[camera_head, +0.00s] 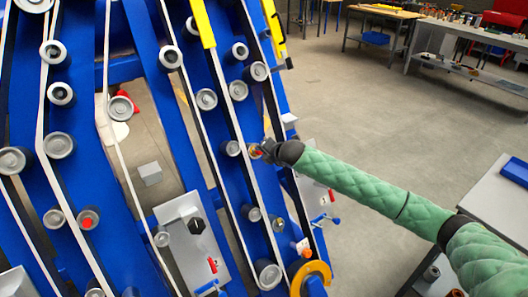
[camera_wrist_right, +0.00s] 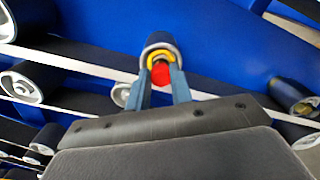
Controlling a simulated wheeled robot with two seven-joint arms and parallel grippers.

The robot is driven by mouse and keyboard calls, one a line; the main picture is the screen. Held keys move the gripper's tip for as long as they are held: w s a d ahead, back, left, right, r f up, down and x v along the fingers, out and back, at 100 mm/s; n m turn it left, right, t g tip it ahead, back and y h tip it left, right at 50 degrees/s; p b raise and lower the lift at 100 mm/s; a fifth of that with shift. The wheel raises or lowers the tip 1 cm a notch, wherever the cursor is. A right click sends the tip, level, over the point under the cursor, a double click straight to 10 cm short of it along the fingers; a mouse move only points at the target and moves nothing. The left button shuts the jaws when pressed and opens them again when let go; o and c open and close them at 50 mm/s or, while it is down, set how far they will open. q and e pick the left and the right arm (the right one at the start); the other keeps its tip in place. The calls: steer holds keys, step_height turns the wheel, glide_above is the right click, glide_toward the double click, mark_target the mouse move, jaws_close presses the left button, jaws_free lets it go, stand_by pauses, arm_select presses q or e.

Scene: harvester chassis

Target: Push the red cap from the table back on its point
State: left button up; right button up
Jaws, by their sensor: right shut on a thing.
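The red cap (camera_wrist_right: 161,76) shows between the two blue-grey fingers of my right gripper (camera_wrist_right: 161,82) in the right wrist view. My fingers are shut on it, right in front of a roller end with a yellow ring (camera_wrist_right: 160,56). I cannot tell whether the cap touches its point there. In the head view my right gripper (camera_head: 257,151) is at the blue chassis (camera_head: 180,110), with only a bit of red showing at its tip. The table (camera_head: 492,208) is at the right edge, partly hidden by my green arm. My left gripper is not in view.
Several grey rollers and pale belts surround the gripper on the chassis. Another red cap (camera_head: 87,222) sits on a roller at the lower left. A blue tray (camera_head: 515,171) lies on the table. Workbenches (camera_head: 480,72) stand at the back right, with open floor between.

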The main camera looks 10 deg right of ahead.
steer(key=shift+w+a+f, duration=0.15)
steer(key=shift+w+f, duration=0.05)
steer(key=shift+w, duration=0.1)
steer(key=o, duration=1)
steer(key=shift+o, duration=0.2)
steer(key=b+v, duration=0.1)
steer(key=v, duration=0.7)
steer(key=shift+b, duration=0.3)
steer(key=shift+w, duration=0.1)
